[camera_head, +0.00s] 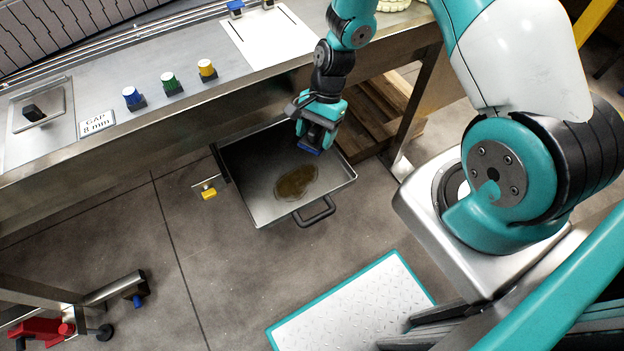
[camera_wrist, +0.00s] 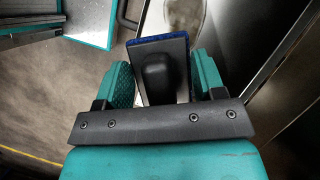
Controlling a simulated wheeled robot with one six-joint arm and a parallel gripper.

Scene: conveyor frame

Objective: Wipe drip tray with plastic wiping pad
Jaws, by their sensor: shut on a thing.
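The drip tray (camera_head: 262,212) is a shallow square metal tray with a black handle, pulled out below the conveyor frame. A brown puddle (camera_head: 297,182) lies on its floor; part of the puddle also shows at the top of the wrist view (camera_wrist: 184,14). My gripper (camera_head: 316,138) is over the tray's back right part, shut on the plastic wiping pad (camera_wrist: 160,65). The pad has a dark body with a raised grip between my fingers and a blue edge. In the head view the pad's blue edge (camera_head: 309,149) shows below my fingers. I cannot tell whether it touches the tray.
The conveyor frame's metal ledge (camera_head: 225,95) runs above the tray's back edge, with several coloured knobs (camera_head: 169,82) on it. A wooden pallet (camera_head: 375,115) lies right of the tray. A yellow-tabbed latch (camera_head: 208,190) is at its left. Floor in front is clear up to a teal-edged plate (camera_head: 350,305).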

